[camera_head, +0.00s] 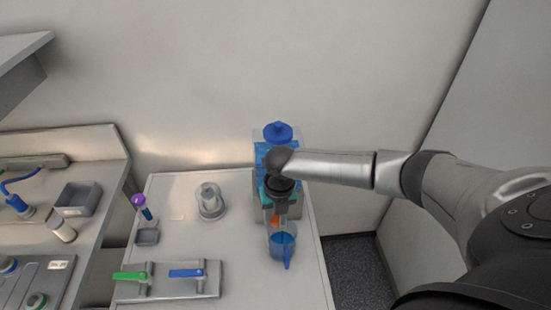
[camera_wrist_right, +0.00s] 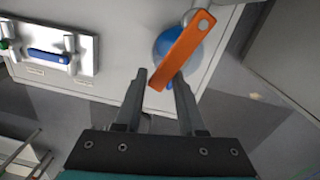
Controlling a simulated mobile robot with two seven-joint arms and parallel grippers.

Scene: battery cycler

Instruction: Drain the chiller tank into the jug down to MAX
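The chiller tank (camera_head: 263,149), with blue liquid and a blue cap (camera_head: 278,131), stands at the table's back right, partly hidden by my right arm. The jug (camera_head: 283,246), translucent blue with blue liquid inside, stands in front of it; the jug (camera_wrist_right: 168,42) is partly covered by an orange lever (camera_wrist_right: 182,50) in the wrist view. My right gripper (camera_wrist_right: 160,76) is open, with the lever's free end between its fingertips. Any contact is unclear. In the head view this gripper (camera_head: 276,212) points down above the jug. The liquid level against MAX cannot be read. My left gripper is out of view.
A valve panel with a green handle (camera_head: 129,275) and a blue handle (camera_head: 186,273) lies front left. A clear domed container (camera_head: 210,201) and a purple-topped tool (camera_head: 139,201) stand behind it. The table's right edge is close to the jug.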

